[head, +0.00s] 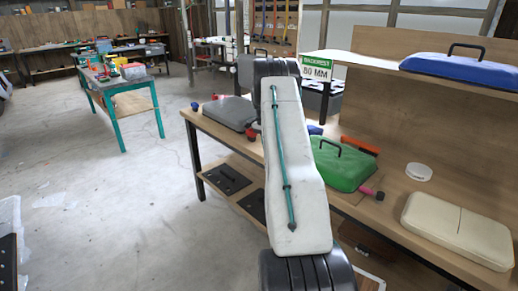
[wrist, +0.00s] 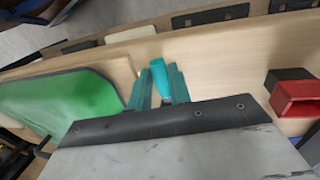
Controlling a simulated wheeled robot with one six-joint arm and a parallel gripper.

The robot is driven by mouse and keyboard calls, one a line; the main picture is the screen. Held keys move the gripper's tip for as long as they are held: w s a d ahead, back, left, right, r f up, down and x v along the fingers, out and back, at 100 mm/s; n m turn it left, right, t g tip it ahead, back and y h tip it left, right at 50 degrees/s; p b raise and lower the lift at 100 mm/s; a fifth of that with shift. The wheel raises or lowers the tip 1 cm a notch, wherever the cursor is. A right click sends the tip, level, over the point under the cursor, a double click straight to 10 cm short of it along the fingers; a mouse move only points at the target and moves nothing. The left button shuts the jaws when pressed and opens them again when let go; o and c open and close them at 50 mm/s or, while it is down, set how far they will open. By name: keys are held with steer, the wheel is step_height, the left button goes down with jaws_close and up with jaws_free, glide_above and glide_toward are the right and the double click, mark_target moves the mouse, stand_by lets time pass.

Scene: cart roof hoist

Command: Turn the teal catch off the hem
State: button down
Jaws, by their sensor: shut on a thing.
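In the wrist view, the bright teal catch (wrist: 160,76) lies between the two darker teal fingers of my gripper (wrist: 160,86). The fingers are shut on it, over the wooden bench. A green lid (wrist: 65,105) with a dark rim lies just left of the fingers. I cannot tell where the catch meets the hem; a scuffed grey panel with a dark screwed edge covers the lower part of the view. In the head view, the green lid (head: 342,165) stands on the bench, and my arm hides the gripper and the catch.
A red and black block (wrist: 295,95) is right of the fingers in the wrist view. In the head view, a grey lid (head: 230,112) is left of my arm, a cream lid (head: 458,228) and a white round tub (head: 419,172) right. A blue lid (head: 455,70) is on the upper shelf.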

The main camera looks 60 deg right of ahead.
steer(key=shift+w+d+r, duration=0.15)
steer(key=shift+d+r, duration=0.05)
steer(key=shift+d, duration=0.15)
steer(key=c, duration=1.3)
jaws_free()
steer(key=shift+f, duration=0.1)
steer(key=shift+w+a, duration=0.1)
steer(key=shift+a, duration=0.05)
steer(key=v, duration=0.7)
steer(key=shift+r, duration=0.4)
